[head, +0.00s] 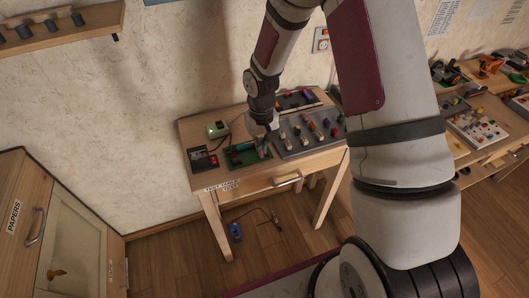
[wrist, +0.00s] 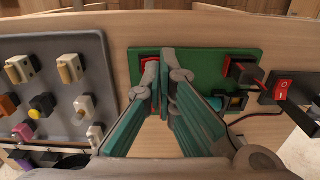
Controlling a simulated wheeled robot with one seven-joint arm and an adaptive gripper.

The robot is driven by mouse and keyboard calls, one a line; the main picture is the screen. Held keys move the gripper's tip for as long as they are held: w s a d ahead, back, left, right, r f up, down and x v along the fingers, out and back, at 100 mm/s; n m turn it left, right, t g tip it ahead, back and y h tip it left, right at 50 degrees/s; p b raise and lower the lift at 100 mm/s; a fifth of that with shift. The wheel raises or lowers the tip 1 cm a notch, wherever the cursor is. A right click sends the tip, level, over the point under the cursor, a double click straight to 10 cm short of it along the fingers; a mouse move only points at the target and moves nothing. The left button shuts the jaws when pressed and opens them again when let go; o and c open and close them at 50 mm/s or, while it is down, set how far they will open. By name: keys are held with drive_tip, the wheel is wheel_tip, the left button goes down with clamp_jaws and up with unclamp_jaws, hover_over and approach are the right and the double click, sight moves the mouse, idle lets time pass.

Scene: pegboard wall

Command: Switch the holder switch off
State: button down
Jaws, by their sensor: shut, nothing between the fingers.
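A red rocker switch marked I and O (wrist: 284,88) sits on a black box at the right edge of the wrist view. In the head view the black box (head: 204,158) lies at the table's left, beside a green board (head: 237,161). The green board (wrist: 205,58) also shows in the wrist view, with a red part (wrist: 148,62) at its left end partly hidden by my fingers. Which part is the holder switch I cannot tell for certain. My gripper (wrist: 166,62) is shut and empty, its tips over the green board's left part; it also shows in the head view (head: 268,143).
A grey panel with several coloured switches and knobs (wrist: 60,105) lies left of my gripper in the wrist view. A cabinet (head: 72,215) stands at the left.

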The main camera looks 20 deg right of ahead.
drive_tip(key=shift+r+p, duration=1.3)
drive_tip(key=shift+r, duration=2)
drive_tip(key=s+d+r+t+h, duration=0.1)
drive_tip(key=s+r, duration=0.3)
drive_tip(key=r, duration=0.7)
drive_tip(key=s+r+t, duration=0.1)
drive_tip(key=s+r, duration=0.4)
drive_tip(key=r, duration=0.5)
drive_tip(key=s+r+t, duration=0.1)
drive_tip(key=s+r, duration=0.3)
drive_tip(key=s, duration=0.5)
drive_tip(key=s+r+t+y, duration=0.1)
drive_tip(key=s+r+t, duration=0.1)
drive_tip(key=s+r, duration=0.3)
drive_tip(key=s, duration=0.3)
drive_tip(key=shift+s+a, duration=0.4)
drive_tip(key=shift+a+r, duration=0.1)
